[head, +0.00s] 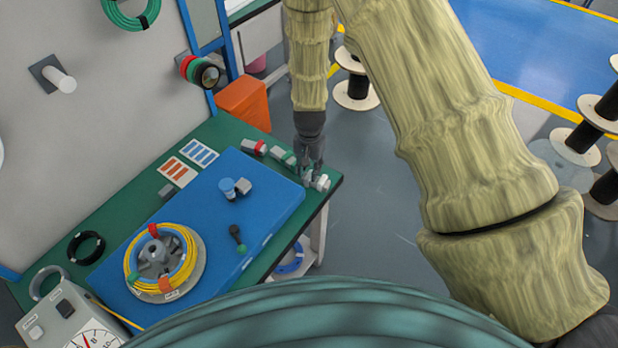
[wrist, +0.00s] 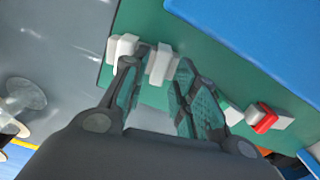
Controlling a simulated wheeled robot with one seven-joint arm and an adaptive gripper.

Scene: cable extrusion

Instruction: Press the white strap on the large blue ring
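My gripper (head: 311,170) hangs over the right corner of the green table, pointing down. In the wrist view its two fingers (wrist: 158,90) are apart. A white block (wrist: 160,66) shows in the gap between them, and I cannot tell whether they touch it. Another white block (wrist: 121,48) lies just left of the left finger, at the table edge. White pieces (head: 321,183) show beside the gripper in the head view. A blue ring (head: 289,262) lies low under the table's right end, partly hidden by the table. I cannot make out a strap on it.
The green table (head: 120,190) bears a blue mat (head: 268,190) with a yellow cable coil (head: 190,262) on a grey spool. A red-banded block (head: 254,147) and a green-banded block (head: 281,157) lie along the back edge. An orange bin (head: 243,102) stands behind.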

